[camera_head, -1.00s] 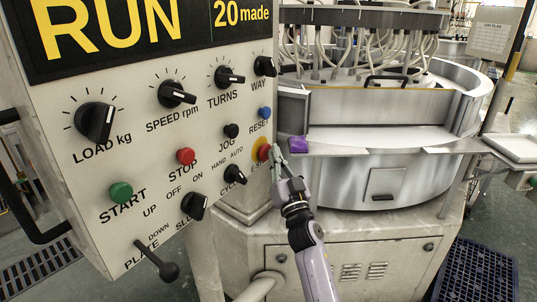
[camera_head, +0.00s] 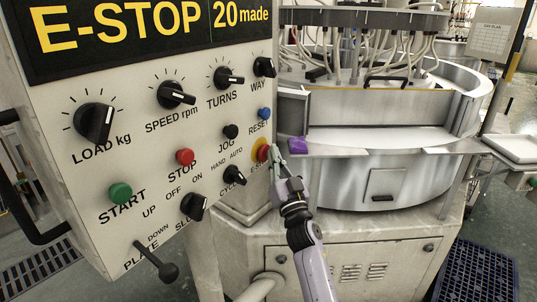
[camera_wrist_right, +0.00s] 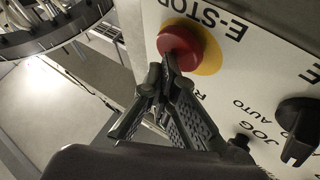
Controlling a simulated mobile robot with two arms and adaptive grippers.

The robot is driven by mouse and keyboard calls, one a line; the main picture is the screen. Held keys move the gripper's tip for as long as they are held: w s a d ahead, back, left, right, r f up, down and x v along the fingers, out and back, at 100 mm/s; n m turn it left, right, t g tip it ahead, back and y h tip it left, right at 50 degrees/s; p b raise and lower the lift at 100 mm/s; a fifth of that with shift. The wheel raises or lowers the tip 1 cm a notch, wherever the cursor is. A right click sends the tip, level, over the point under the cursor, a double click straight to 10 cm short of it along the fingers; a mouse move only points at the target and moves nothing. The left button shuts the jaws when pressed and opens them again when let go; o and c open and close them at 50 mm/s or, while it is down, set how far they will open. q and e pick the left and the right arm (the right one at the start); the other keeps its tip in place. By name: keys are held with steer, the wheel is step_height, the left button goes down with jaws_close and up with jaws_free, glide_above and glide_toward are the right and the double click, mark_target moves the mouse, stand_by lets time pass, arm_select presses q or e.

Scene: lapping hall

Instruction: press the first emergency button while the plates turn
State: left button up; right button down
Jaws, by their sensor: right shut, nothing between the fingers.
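The emergency button (camera_head: 263,153), a red cap on a yellow disc, is at the right edge of the control panel (camera_head: 60,190). The panel's display (camera_head: 150,30) reads E-STOP and 20 made. My right gripper (camera_head: 275,152) is shut and empty, its fingertips at the red cap. In the right wrist view the fingertips (camera_wrist_right: 168,62) meet the lower edge of the red button (camera_wrist_right: 180,45) and appear to touch it. The lapping machine (camera_head: 390,180) stands behind with its plate area partly hidden by its rim. My left gripper is out of view.
The panel also carries a green START button (camera_head: 120,193), a red STOP button (camera_head: 185,156), a blue RESET button (camera_head: 264,113) and several black knobs. A purple block (camera_head: 298,145) lies on the machine's ledge. A blue grate (camera_head: 478,272) is on the floor at right.

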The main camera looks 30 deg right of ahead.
steer(key=shift+s+d+f+p, duration=0.1)
steer(key=shift+s+d+p, duration=0.2)
steer(key=shift+s, duration=0.4)
steer(key=s, duration=0.1)
steer(key=s+d+p, duration=0.1)
steer(key=s, duration=0.1)
steer(key=s+d+p, duration=0.1)
steer(key=shift+s+d, duration=0.2)
steer(key=shift+s, duration=0.05)
stand_by(1.1)
